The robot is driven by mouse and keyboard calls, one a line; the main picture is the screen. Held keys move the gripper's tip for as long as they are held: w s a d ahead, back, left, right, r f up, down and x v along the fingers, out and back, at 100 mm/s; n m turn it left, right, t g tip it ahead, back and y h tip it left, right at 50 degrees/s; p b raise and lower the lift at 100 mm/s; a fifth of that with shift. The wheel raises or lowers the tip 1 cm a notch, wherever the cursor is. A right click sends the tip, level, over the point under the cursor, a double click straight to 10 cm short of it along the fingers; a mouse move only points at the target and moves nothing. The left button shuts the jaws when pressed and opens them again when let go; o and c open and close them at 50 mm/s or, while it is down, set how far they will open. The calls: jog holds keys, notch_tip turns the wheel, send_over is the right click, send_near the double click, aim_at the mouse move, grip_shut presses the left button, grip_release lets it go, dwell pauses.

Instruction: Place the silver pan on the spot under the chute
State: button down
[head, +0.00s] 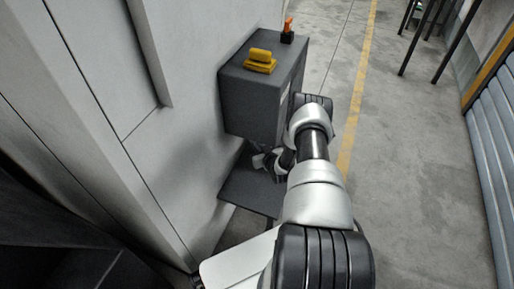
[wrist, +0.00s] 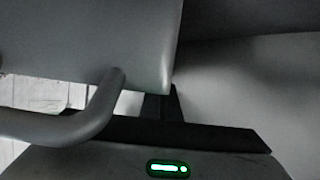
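A smooth grey metal piece with a bent tube handle, which looks like the silver pan (wrist: 95,45), fills the upper left of the wrist view, very close to the camera. My gripper (wrist: 168,104) shows there as dark parts behind and below the pan's edge; the pan hides most of its fingers, so I cannot tell whether they grip it. In the head view my arm reaches under a dark grey box on the wall, which seems to be the chute (head: 262,95). A small pale shape (head: 262,160) shows below the box, possibly the pan. The spot itself cannot be made out.
A dark shelf (head: 240,190) juts out below the box, close to my arm. A yellow block (head: 261,60) and a small orange-and-black item (head: 287,30) stand on the box. The pale wall (head: 195,130) is close on the left. Open floor (head: 415,150) lies to the right.

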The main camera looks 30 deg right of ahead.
jog(key=shift+w+r, duration=0.1)
jog(key=shift+r, duration=0.05)
jog(key=c, duration=2)
grip_release()
jog(key=shift+f, duration=0.2)
jog(key=shift+r, duration=0.25)
jog(key=p+v, duration=0.4)
jog(key=v, duration=0.8)
jog(key=shift+f, duration=0.15)
